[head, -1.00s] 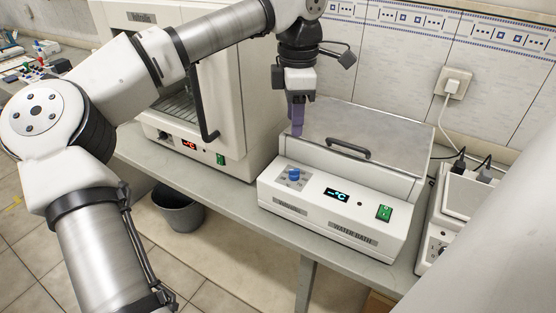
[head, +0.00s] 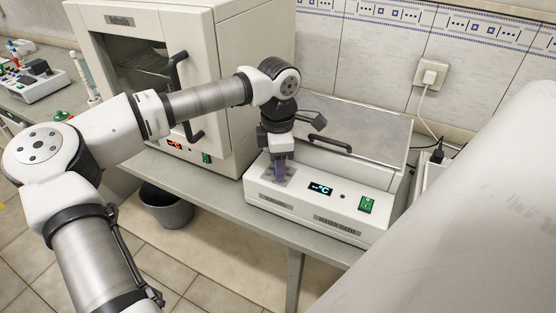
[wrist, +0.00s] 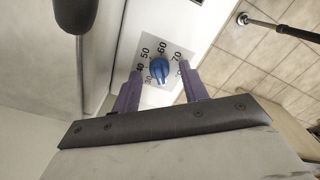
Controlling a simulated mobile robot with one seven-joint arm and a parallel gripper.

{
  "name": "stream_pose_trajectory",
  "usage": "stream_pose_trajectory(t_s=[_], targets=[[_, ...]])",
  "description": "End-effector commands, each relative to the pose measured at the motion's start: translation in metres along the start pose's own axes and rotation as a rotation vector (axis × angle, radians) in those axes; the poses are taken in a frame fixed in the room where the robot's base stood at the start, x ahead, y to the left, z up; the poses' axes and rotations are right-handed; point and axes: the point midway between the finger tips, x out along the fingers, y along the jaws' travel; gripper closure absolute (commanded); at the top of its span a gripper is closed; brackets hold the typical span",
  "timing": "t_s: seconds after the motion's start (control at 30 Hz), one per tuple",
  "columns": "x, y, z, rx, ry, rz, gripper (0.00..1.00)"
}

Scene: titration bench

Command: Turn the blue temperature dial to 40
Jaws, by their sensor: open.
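The blue temperature dial (wrist: 159,68) shows in the wrist view on a grey scale plate with numbers around it, among them 40, 50, 60 and 70. I cannot tell surely which number its pointer faces. My gripper (wrist: 161,80) is open, with one purple finger on either side of the dial; contact cannot be made out. In the head view my gripper (head: 279,173) points down over the left part of the water bath's front panel (head: 300,205) and hides the dial. The panel's small display (head: 320,189) shows dashes and °C.
A green switch (head: 366,205) sits at the panel's right end. The water bath's metal lid (head: 365,130) with a dark handle lies behind. An oven (head: 225,130) stands close on the left. A grey bin (head: 167,208) is on the floor below the bench.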

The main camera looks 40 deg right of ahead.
Motion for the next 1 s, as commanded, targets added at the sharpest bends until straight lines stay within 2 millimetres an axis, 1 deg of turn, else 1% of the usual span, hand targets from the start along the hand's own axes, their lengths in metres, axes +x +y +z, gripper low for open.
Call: stream_pose_trajectory(t_s=[0.1,0.4,0.43,0.6,0.77,1.0], targets=[[-0.0001,0.0,0.0,0.0,0.0,0.0,0.57],[-0.0005,0.0,0.0,0.0,0.0,0.0,0.97],[-0.0005,0.0,0.0,0.0,0.0,0.0,1.0],[-0.0003,0.0,0.0,0.007,0.0,0.0,1.0],[0.0004,0.0002,0.0,0.049,0.0,0.0,1.0],[0.0014,0.0008,0.0002,0.199,-0.002,0.0,1.0]])
